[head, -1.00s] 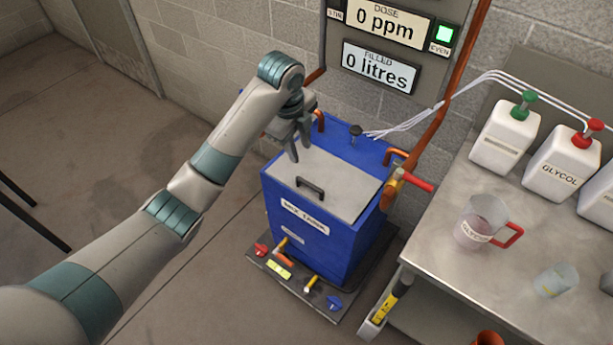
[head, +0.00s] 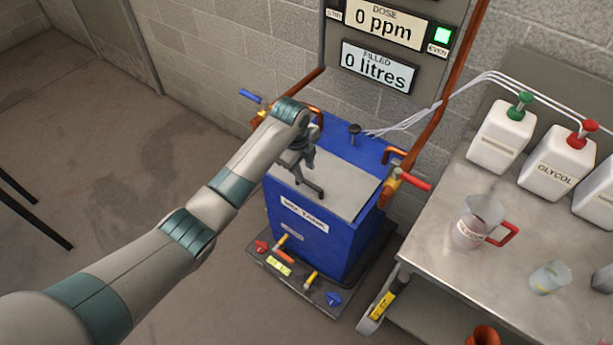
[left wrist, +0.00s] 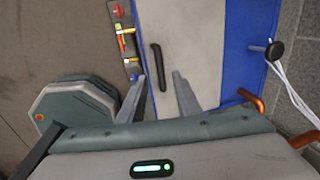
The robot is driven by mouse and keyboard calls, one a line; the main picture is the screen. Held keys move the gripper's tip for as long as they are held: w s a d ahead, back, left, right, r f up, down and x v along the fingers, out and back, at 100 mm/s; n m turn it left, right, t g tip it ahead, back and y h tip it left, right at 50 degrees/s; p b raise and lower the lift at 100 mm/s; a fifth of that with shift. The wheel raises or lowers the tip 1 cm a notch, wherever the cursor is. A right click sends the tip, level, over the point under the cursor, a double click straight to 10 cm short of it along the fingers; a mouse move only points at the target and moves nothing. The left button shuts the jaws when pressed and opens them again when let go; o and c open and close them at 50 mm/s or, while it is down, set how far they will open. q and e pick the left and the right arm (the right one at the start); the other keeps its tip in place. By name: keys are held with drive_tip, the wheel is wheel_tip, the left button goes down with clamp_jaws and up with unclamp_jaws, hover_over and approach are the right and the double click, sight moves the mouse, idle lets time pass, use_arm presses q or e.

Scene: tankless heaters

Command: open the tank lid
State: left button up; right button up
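The blue tank (head: 345,240) stands on a dark base, its grey lid (head: 350,188) lying flat and closed on top. In the left wrist view the lid (left wrist: 196,35) carries a dark bar handle (left wrist: 158,66). My left gripper (head: 308,184) is over the lid's front left part, right at the handle, which it partly covers in the head view. In the left wrist view its two fingers (left wrist: 160,77) are apart, with the handle's near end between them. I cannot tell whether either finger touches the handle. My right gripper is not in view.
A black knob (head: 354,130) with thin hoses stands behind the lid. Copper pipes and a red-handled valve (head: 414,181) rise at the tank's right. A metal bench (head: 445,260) with white bottles and a jug (head: 476,222) stands at the right.

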sight(307, 182)
use_arm(q)
drive_tip(key=shift+w+d+f, duration=0.1)
drive_tip(key=shift+w+f, duration=0.05)
drive_tip(key=shift+f, duration=0.85)
drive_tip(key=shift+w+d+f, duration=0.1)
drive_tip(key=shift+w+f, duration=0.1)
drive_tip(key=shift+f, duration=0.75)
drive_tip(key=shift+w+d+f, duration=0.1)
drive_tip(key=shift+w+f, duration=0.05)
drive_tip(key=shift+f, duration=0.85)
clamp_jaws()
